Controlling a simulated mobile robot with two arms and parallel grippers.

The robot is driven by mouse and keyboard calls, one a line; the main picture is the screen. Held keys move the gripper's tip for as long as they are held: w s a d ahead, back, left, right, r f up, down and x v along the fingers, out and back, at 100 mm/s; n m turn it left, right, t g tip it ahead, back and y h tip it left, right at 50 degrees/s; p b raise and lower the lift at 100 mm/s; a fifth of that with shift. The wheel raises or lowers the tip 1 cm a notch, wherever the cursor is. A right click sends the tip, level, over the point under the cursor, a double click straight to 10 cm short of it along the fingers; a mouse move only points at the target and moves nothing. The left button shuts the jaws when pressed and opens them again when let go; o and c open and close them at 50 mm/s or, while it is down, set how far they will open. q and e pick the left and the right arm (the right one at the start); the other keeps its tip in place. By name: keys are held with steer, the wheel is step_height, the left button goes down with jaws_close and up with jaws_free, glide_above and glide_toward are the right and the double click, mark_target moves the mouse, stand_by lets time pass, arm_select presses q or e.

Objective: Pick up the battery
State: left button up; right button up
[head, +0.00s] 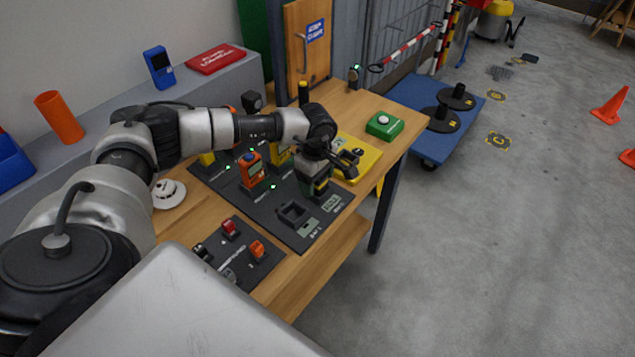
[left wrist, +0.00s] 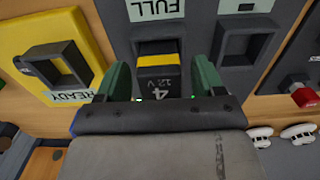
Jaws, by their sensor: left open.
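A dark battery (left wrist: 158,82) with a yellow band, marked 4 and 12 V, sits in the slot by the FULL label in the left wrist view. My left gripper (left wrist: 160,78) is open, with one green finger on each side of the battery; I cannot tell whether they touch it. In the head view, my left gripper (head: 318,178) is over the dark charging board (head: 312,228) and largely hides the battery. My right gripper is in neither view.
An empty socket (left wrist: 247,45) is right of the battery. A yellow plate (left wrist: 20,35) with an empty READY socket is on the left. An orange device (head: 253,174) stands on the board. A green box with a white button (head: 384,125) is near the bench's far end.

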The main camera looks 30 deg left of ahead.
arm_select(q)
steer(key=c, duration=1.2)
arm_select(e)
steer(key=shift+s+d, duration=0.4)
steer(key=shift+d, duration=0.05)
arm_select(q)
steer(key=shift+r, duration=0.2)
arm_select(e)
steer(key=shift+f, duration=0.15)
